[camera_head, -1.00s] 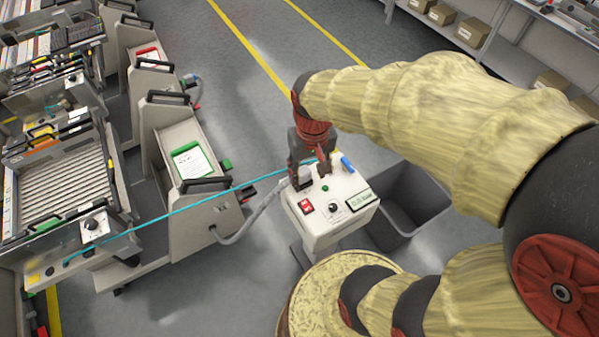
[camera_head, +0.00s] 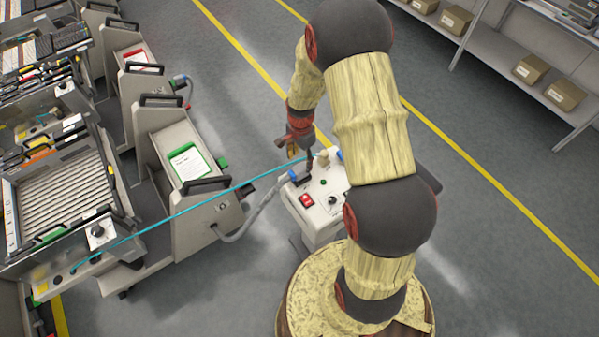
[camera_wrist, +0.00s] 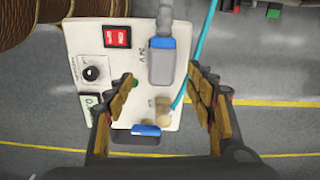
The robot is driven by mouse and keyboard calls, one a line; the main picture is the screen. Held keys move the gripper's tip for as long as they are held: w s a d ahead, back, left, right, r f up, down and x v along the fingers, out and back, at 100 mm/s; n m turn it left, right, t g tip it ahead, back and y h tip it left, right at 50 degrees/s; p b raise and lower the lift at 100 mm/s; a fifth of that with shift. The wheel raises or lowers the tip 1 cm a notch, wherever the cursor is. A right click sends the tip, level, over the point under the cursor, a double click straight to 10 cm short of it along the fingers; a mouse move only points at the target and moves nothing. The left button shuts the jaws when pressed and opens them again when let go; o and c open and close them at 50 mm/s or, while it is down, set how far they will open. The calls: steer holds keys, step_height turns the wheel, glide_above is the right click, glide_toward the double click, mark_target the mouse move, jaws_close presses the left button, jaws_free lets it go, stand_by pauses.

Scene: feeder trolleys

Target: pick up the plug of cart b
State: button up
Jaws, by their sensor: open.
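A blue-and-grey plug (camera_head: 299,177) sits on the top of the white control box (camera_head: 307,220), with a thick grey cable running to the nearest cart (camera_head: 212,212). I cannot read a cart letter. In the wrist view, the plug (camera_wrist: 161,62) lies upper centre on the box face (camera_wrist: 83,45). My gripper (camera_head: 295,153) is above the back of the box. In the wrist view, my gripper (camera_wrist: 162,77) is open and empty, its fingers on either side of the plug's lower end in the picture. Whether they touch it is unclear.
A cyan hose (camera_head: 205,201) crosses from the cart side to a beige fitting (camera_wrist: 163,106) beside the plug. A red switch (camera_wrist: 117,37), a knob (camera_wrist: 92,73) and a blue part (camera_wrist: 146,130) are also on the box. Open floor lies right of my arm.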

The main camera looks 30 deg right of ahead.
mark_target(300, 167)
steer(key=shift+w+m, duration=0.1)
steer(key=shift+m, duration=0.2)
steer(key=shift+f, duration=0.2)
step_height(300, 167, down, 8)
steer(key=shift+r+b, duration=0.25)
steer(key=shift+b, duration=0.05)
steer(key=shift+c, duration=0.6)
jaws_close()
